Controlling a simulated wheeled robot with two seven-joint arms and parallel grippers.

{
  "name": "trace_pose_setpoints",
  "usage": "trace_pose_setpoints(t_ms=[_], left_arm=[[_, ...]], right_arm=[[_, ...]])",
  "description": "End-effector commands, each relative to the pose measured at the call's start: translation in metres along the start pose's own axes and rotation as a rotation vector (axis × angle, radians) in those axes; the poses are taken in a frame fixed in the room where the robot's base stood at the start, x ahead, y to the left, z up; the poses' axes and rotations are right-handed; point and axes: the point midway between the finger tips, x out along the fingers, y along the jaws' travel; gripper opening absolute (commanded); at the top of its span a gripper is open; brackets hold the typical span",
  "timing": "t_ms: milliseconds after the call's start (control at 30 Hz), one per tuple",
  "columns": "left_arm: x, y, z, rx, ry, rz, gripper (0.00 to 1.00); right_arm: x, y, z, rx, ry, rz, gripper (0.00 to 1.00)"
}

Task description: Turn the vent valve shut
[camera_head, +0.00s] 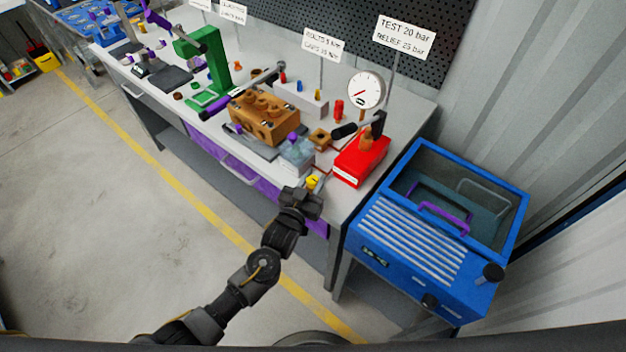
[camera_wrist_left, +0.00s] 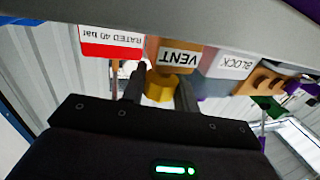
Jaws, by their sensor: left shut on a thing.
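The vent valve shows as a yellow knob (camera_wrist_left: 160,88) under an orange-brown block labelled VENT (camera_wrist_left: 178,57) in the left wrist view, which looks upside down. In the head view the yellow knob (camera_head: 312,183) is small, at the front edge of the bench. My left gripper (camera_head: 314,187) reaches up to it from the floor side. In the left wrist view the two dark fingers of my left gripper (camera_wrist_left: 159,92) stand on either side of the knob and are shut on it. The knob's exact turn angle cannot be told. My right gripper is not in view.
A red pump box (camera_head: 361,161) and a grey block (camera_head: 297,150) stand close by on the bench (camera_head: 420,110). A round gauge (camera_head: 366,90) stands behind. A blue machine with a clear lid (camera_head: 440,215) is at the right. The floor left of the arm is free.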

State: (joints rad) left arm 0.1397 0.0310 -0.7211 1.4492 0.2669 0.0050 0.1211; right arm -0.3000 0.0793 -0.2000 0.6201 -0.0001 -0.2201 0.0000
Motion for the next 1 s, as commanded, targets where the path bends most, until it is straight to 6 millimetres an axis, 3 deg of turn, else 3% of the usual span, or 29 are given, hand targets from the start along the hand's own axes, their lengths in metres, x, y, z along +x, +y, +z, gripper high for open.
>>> trace_pose_setpoints(t_ms=[467,1000], left_arm=[[0.0,-0.002,0.003,0.006,-0.001,0.259,0.07],[0.001,0.0,0.007,0.005,0.0,0.756,0.07]], right_arm=[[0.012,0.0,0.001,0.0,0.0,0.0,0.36],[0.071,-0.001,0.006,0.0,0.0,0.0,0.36]])
